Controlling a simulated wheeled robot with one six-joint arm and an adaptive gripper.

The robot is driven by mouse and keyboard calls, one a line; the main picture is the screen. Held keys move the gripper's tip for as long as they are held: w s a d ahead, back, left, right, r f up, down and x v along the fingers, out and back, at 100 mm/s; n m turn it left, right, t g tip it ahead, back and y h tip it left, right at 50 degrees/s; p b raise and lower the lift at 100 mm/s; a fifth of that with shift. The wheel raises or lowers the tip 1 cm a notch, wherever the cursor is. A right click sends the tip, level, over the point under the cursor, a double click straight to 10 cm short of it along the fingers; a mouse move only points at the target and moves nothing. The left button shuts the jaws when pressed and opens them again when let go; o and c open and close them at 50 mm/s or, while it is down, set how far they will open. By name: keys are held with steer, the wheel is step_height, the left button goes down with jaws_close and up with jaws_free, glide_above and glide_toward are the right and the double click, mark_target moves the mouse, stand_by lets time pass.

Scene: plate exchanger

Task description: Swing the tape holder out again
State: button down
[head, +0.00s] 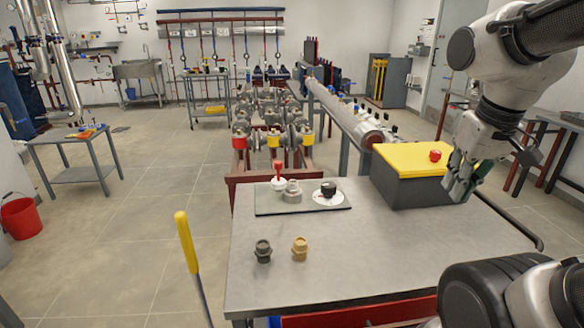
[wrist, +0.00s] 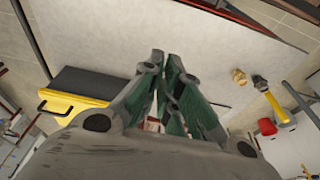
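I cannot make out a tape holder for certain in either view. My gripper (head: 462,182) hangs over the right end of the grey worktable, beside the dark box (head: 402,192) with the yellow lid (head: 400,158). In the wrist view, my gripper (wrist: 165,60) has its green-padded fingers drawn together at the tips, with nothing visible held there. A small red and white patch (wrist: 152,124) shows between the finger bases; I cannot tell what it is. The yellow lid also shows at the left of the wrist view (wrist: 72,104).
The worktable (head: 350,250) carries a dark fitting (head: 263,251), a brass fitting (head: 300,248) and a plate (head: 262,206) with small parts. A red knob (head: 435,156) is on the yellow lid. A yellow-handled lever (head: 186,242) stands left of the table. The table's front middle is clear.

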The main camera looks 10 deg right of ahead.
steer(key=w+a+f+m+g+y, duration=0.1)
steer(key=w+a+f+m+y, duration=0.2)
steer(key=w, duration=0.5)
steer(key=w+a+f+m+y, duration=0.1)
steer(key=w+a+f+m, duration=0.1)
steer(key=w+a+m, duration=0.35)
steer(key=w+a+f+m+g+y, duration=0.1)
steer(key=w+a+f+m+y, duration=0.2)
steer(key=w, duration=0.7)
steer(key=w+a+r+m+t+y, duration=0.1)
steer(key=w+a+r+m, duration=0.2)
steer(key=w+m, duration=0.3)
steer(key=shift+a+r+m+t+y, duration=0.35)
steer(key=shift+r+m, duration=0.3)
steer(key=shift+m, duration=1)
steer(key=shift+a, duration=0.1)
glide_toward(278, 172)
steer(key=f, duration=0.4)
steer(key=shift+w+a+f, duration=0.2)
steer(key=shift+w+f, duration=0.1)
steer(key=shift+w+a, duration=0.25)
steer(key=shift+a, duration=0.35)
steer(key=shift+s+a, duration=0.1)
steer(key=shift+a, duration=0.05)
